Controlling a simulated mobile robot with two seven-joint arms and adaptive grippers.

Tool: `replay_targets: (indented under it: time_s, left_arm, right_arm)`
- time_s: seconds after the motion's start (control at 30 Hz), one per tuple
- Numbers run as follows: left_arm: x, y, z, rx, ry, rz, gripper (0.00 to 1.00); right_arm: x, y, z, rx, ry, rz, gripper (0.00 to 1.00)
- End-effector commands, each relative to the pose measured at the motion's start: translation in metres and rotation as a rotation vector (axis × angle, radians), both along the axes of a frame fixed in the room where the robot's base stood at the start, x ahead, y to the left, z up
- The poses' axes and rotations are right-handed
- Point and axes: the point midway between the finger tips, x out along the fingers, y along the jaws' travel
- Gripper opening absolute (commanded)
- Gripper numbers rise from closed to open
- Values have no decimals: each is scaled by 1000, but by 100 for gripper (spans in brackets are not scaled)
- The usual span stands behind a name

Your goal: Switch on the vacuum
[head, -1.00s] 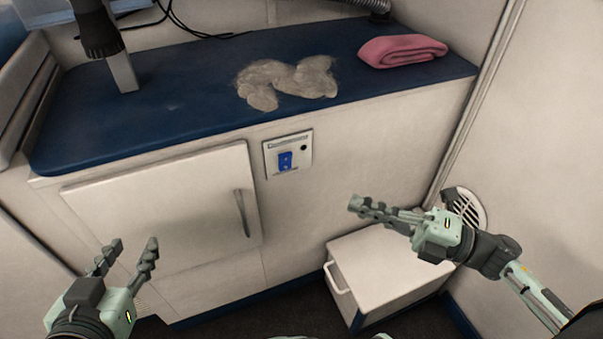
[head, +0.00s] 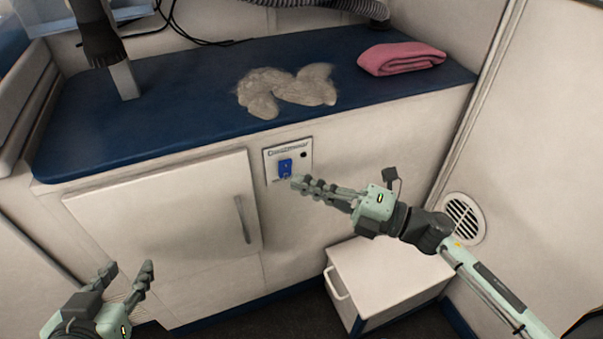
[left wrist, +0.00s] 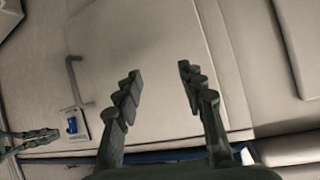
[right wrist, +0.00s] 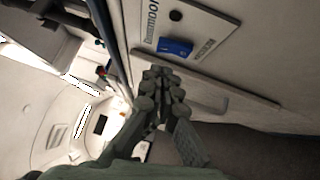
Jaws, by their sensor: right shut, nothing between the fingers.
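The vacuum switch is a blue rocker (head: 285,167) on a white plate (head: 304,166) set in the cabinet front. It also shows in the right wrist view (right wrist: 175,46) and, small, in the left wrist view (left wrist: 72,125). My right gripper (head: 296,183) is shut and empty, its fingertips just below and right of the rocker in the head view. In the right wrist view the fingertips (right wrist: 160,72) lie a little short of the rocker; I cannot tell whether they touch. My left gripper (head: 128,270) is open and empty, low in front of the cabinet door.
A cabinet door with a handle (head: 242,219) is left of the switch. A white box-like step (head: 385,280) stands below the right arm. On the blue countertop (head: 180,110) lie grey fur clumps (head: 305,87) and a folded pink towel (head: 401,58). A round vent (head: 464,218) is at the right.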

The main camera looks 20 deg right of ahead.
Motion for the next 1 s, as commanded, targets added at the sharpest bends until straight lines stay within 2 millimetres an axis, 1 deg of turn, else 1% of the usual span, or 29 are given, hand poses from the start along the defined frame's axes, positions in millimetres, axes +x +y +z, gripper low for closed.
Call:
replay_targets:
  time_s: [0.03, 0.1, 0.2, 0.7, 0.87, 1.0]
  left_arm:
    - [0, 0, 0, 1, 3, 0, 40]
    - [-1, 0, -1, 2, 6, 1, 40]
    - [-1, 1, -1, 2, 8, 2, 40]
    - [-2, 2, -1, 7, 22, 4, 40]
    - [-19, 27, -33, 66, 186, 48, 40]
    - [-41, 52, -60, 115, 341, 93, 40]
  right_arm:
    - [7, 0, 1, 0, -1, 1, 0]
    - [14, 1, 2, 0, 0, 2, 0]
    - [20, 1, 3, -1, 1, 2, 0]
    - [22, 1, 5, -1, 8, 2, 0]
    - [24, 1, 9, -1, 32, 3, 0]
    - [27, 1, 10, -1, 58, 3, 0]
